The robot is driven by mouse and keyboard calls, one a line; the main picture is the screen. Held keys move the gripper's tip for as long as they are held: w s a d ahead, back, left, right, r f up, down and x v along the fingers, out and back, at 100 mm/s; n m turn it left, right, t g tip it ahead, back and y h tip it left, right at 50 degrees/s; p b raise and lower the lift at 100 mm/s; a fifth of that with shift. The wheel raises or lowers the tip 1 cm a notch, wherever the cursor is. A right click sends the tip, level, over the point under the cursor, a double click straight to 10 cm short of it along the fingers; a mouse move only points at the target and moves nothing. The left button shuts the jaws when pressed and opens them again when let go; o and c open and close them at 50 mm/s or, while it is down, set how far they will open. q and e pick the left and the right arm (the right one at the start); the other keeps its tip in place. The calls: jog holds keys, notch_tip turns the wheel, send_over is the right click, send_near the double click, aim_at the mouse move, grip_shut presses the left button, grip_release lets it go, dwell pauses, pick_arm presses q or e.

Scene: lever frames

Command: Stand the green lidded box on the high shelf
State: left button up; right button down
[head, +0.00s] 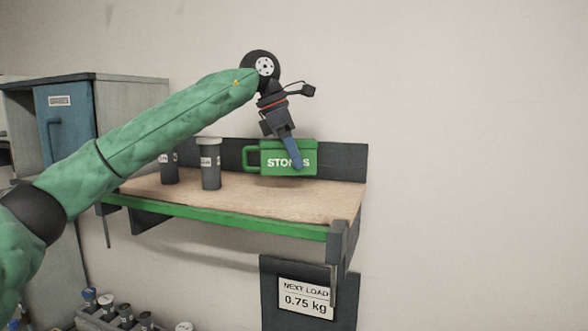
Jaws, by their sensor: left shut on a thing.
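The green lidded box (273,170) has white lettering that reads like STONES, partly covered by a finger, and a handle on its left side. It is upright at the wooden shelf (270,200), in front of the dark back panel. I cannot tell whether its base touches the shelf top or hangs just above it. My left gripper (296,163) reaches down from above and is shut on the box, with a blue finger across its front. The far finger is hidden. My right gripper is not in view.
A grey lidded jar (211,172) and a darker jar (170,172) stand on the shelf left of the box. The shelf's front and right part is clear. A sign (305,298) reading 0.75 kg hangs below. A grey cabinet (120,120) is at left.

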aim_at(294, 172)
pick_arm(q)
jog(key=f, duration=0.4)
jog(key=shift+w+f, duration=0.1)
jog(key=shift+w, duration=0.1)
jog(key=shift+s, duration=0.1)
jog(key=shift+f, duration=0.15)
jog(key=o, duration=1.1)
jog(key=shift+o, duration=0.2)
